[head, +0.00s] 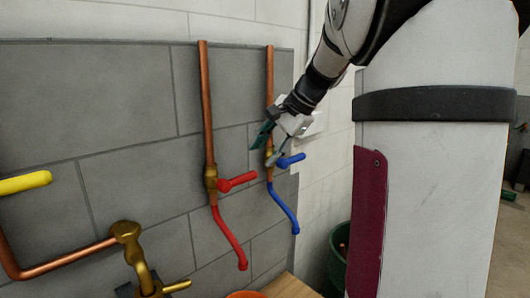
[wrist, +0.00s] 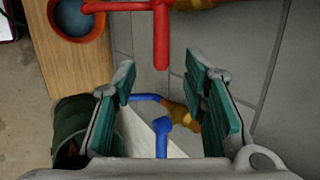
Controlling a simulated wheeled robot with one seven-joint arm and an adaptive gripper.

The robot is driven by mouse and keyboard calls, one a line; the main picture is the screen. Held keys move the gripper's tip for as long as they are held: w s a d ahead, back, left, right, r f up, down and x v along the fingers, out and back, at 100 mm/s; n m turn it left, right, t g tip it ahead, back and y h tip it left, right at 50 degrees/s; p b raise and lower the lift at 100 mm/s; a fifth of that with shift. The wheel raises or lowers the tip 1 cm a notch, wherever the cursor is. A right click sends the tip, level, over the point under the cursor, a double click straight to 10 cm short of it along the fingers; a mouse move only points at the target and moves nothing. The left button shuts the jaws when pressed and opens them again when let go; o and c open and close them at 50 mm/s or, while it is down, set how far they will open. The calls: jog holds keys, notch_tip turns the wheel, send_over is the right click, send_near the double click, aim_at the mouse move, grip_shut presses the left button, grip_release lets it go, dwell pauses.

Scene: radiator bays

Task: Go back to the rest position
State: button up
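My gripper (head: 277,140) is at the wall by the right-hand copper pipe, close to the blue valve handle (head: 291,160). In the wrist view my gripper (wrist: 160,82) is open, with green pads on both fingers and nothing held between them. The blue handle (wrist: 162,135) shows between the fingers, and I cannot tell if it touches them. In the head view the blue handle sticks out sideways from its brass valve, tilted slightly up to the right. My arm comes down to the gripper from the upper right.
A red valve handle (head: 238,181) juts out left of the gripper; it also shows in the wrist view (wrist: 161,40). A yellow handle (head: 26,182) is at far left. A green bin (head: 338,258) and a wooden top (head: 288,287) with a bowl (wrist: 82,22) are below.

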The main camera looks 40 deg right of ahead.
dwell(0.3)
jog(key=s+a+n+g, duration=0.1)
jog(key=s+a+n, duration=0.4)
jog(key=a, duration=0.6)
jog(key=s+a+f+n+h, duration=0.1)
jog(key=s+a+f+n, duration=0.3)
jog(key=s+a+n, duration=0.2)
jog(key=s+a+f+n+g+h, duration=0.1)
jog(key=s+a+f+n, duration=0.3)
jog(key=s, duration=0.7)
jog(key=a+n, duration=0.2)
jog(key=a, duration=0.1)
jog(key=shift+s+a+f, duration=0.3)
